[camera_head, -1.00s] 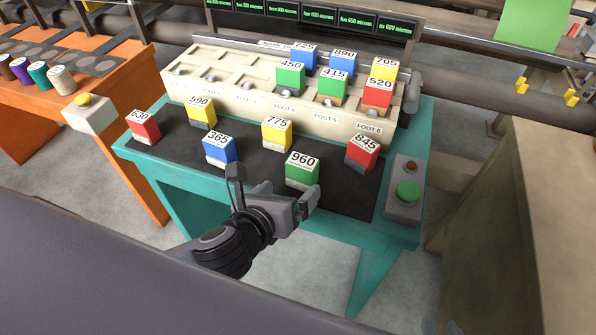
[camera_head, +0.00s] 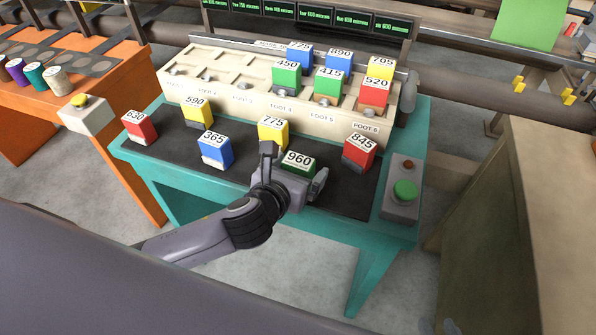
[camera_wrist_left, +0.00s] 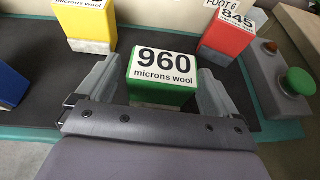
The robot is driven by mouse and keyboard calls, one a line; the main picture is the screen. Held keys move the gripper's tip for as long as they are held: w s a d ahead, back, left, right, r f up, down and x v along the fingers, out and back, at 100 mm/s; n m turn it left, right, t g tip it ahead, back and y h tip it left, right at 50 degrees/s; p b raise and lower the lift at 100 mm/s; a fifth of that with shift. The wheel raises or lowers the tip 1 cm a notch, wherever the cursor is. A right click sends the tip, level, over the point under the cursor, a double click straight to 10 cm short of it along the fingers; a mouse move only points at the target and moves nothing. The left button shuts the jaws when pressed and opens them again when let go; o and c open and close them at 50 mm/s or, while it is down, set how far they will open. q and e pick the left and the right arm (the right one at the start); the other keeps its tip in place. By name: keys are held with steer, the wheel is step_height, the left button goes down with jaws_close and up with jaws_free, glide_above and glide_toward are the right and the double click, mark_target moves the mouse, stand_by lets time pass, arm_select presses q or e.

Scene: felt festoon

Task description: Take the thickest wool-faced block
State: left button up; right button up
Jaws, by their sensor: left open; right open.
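The green block labelled 960 microns wool (camera_head: 298,160) stands on the dark mat at the front of the teal bench. In the left wrist view the green block (camera_wrist_left: 162,75) stands between the two fingers of my left gripper (camera_wrist_left: 160,92). My left gripper (camera_head: 295,168) is open around it, and I cannot tell whether the fingers touch it. Other loose blocks on the mat are red 630 (camera_head: 139,127), yellow 590 (camera_head: 197,112), blue 365 (camera_head: 215,149), yellow 775 (camera_head: 273,131) and red 845 (camera_head: 359,151). My right gripper is not in view.
Behind the mat a cream stepped rack (camera_head: 240,85) with foot labels holds several coloured blocks on its right side. A control box (camera_head: 403,190) with green and red buttons is at the bench's right. An orange table (camera_head: 110,80) with spools stands left.

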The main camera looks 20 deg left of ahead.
arm_select(q)
steer(key=c, duration=1.1)
steer(key=shift+c, duration=0.2)
steer(key=shift+r, duration=0.1)
